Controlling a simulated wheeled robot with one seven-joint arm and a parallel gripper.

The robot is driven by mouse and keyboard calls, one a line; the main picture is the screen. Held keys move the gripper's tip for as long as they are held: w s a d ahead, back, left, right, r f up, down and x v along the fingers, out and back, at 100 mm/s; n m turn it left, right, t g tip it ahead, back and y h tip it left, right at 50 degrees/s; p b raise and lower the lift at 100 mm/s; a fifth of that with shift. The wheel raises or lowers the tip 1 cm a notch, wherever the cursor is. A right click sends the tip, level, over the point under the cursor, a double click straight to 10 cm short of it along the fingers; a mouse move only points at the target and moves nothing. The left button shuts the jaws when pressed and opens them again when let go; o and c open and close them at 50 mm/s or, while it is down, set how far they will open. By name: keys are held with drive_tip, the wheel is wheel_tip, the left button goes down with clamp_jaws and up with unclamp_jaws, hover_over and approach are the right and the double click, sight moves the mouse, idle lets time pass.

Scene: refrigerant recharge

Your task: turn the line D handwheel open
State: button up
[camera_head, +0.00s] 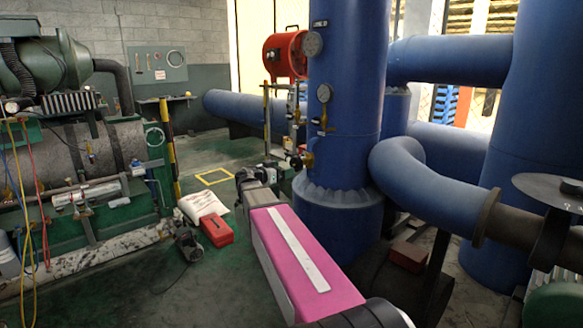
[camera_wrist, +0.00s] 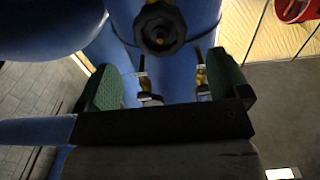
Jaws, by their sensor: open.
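My gripper (camera_wrist: 168,78) is open in the wrist view, its two green-padded fingers apart. A dark lobed handwheel (camera_wrist: 160,27) is at the top of the wrist view, in front of a blue column and beyond the fingertips. No contact shows. Two brass valve fittings (camera_wrist: 201,76) with pale tags show between the fingers, seemingly farther off. In the head view my gripper (camera_head: 274,166) is small, beside the lower left of the blue column (camera_head: 343,110), close to a brass valve (camera_head: 308,159). I cannot read a line D label on the handwheel.
A large blue bent pipe (camera_head: 405,170) stands right of the column. A red hose reel (camera_head: 286,54) is behind it. A green machine (camera_head: 85,150) stands at left. A red box (camera_head: 217,230) and a white sack (camera_head: 203,203) lie on the floor.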

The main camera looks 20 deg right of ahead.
sight(294, 165)
drive_tip(key=shift+x, duration=2.8)
drive_tip(key=shift+a, duration=0.1)
drive_tip(key=c, duration=0.9)
drive_tip(key=n, duration=0.4)
drive_tip(key=shift+n, duration=0.4)
drive_tip(key=n, duration=0.4)
drive_tip(key=shift+n, duration=0.3)
